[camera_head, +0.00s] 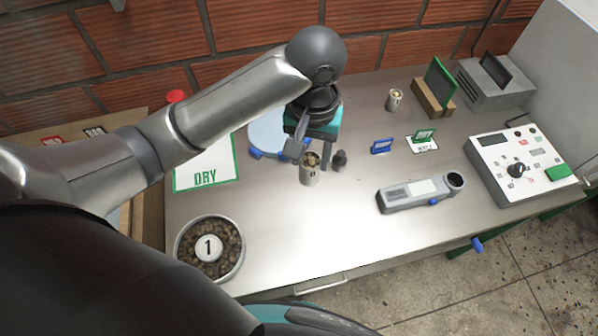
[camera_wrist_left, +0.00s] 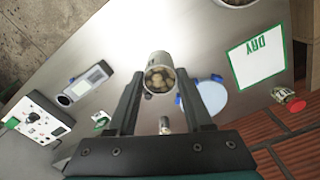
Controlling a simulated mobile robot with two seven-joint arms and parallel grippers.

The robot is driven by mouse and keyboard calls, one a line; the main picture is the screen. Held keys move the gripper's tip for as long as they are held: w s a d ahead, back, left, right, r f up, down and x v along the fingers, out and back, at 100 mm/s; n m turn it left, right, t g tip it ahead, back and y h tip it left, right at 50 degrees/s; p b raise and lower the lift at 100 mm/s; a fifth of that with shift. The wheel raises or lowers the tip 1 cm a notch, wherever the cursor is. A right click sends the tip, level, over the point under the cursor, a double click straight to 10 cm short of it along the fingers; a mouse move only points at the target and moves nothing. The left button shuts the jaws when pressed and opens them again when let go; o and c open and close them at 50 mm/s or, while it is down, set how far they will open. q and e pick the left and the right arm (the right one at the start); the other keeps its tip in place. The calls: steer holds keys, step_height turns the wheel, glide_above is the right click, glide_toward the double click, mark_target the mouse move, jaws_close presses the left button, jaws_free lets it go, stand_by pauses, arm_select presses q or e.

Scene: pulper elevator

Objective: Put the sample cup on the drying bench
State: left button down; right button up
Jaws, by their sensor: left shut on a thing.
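The sample cup (camera_head: 310,172) is a small pale cup filled with beans. My left gripper (camera_head: 312,152) is shut on it, over the middle of the steel bench (camera_head: 290,235). In the left wrist view the cup (camera_wrist_left: 160,78) sits between the two dark fingers, its open top showing the beans. I cannot tell whether its base touches the bench. A white green-edged DRY mat (camera_head: 207,172) lies on the bench to the left of the cup. My right gripper is not in view.
A round bean tin marked 1 (camera_head: 210,247) stands at front left. A small dark object (camera_head: 339,160) stands just right of the cup. A second cup (camera_head: 394,100), a handheld meter (camera_head: 420,192) and a control box (camera_head: 518,163) are further right. The bench's front middle is clear.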

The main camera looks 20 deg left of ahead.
mark_target(308, 179)
arm_select(q)
steer(key=shift+a+f, duration=0.1)
steer(key=shift+f, duration=0.1)
steer(key=shift+f+b, duration=1.7)
steer(key=shift+f, duration=8.1)
steer(key=shift+f, duration=0.15)
steer(key=shift+c, duration=1.5)
jaws_free()
step_height(308, 179, up, 12)
steer(key=shift+r+p, duration=0.2)
steer(key=shift+p, duration=0.95)
